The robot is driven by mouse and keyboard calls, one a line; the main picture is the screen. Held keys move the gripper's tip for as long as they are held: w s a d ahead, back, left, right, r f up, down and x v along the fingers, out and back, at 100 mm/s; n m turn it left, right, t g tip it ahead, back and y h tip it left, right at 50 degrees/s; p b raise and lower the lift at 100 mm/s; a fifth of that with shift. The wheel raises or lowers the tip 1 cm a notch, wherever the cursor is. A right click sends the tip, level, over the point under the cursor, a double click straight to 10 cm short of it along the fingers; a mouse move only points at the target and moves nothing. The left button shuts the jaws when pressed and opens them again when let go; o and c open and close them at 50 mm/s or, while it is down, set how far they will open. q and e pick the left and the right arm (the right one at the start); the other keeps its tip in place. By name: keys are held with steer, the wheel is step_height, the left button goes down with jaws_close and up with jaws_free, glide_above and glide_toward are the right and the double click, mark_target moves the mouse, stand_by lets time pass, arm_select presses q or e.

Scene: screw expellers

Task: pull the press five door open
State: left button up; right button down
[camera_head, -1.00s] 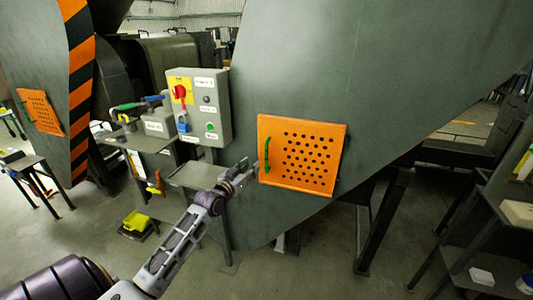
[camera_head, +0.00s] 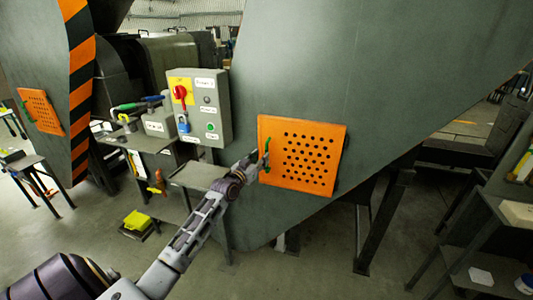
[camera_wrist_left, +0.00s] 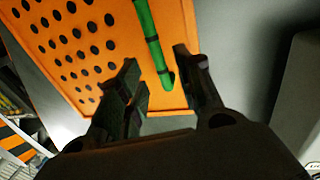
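The press door (camera_head: 318,155) is an orange panel with several round holes on the grey-green press body. It looks shut in the head view. Its green handle (camera_head: 267,153) runs along the door's left edge. My left gripper (camera_head: 262,157) is at the handle and covers part of it. In the left wrist view, the handle (camera_wrist_left: 152,38) reaches down between the two dark fingers of my left gripper (camera_wrist_left: 160,82). The fingers are apart, with a gap on each side of the handle. The door (camera_wrist_left: 80,45) fills the upper left there. My right gripper is not in view.
A grey control box (camera_head: 199,108) with a red switch stands left of the door, close to my left arm. A small table (camera_head: 200,174) lies below it. A second press with an orange door (camera_head: 40,111) stands at the far left.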

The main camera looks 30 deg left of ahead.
arm_select(q)
steer(key=shift+w+a, duration=0.1)
steer(key=shift+w, duration=2.8)
steer(key=shift+c, duration=0.3)
jaws_close()
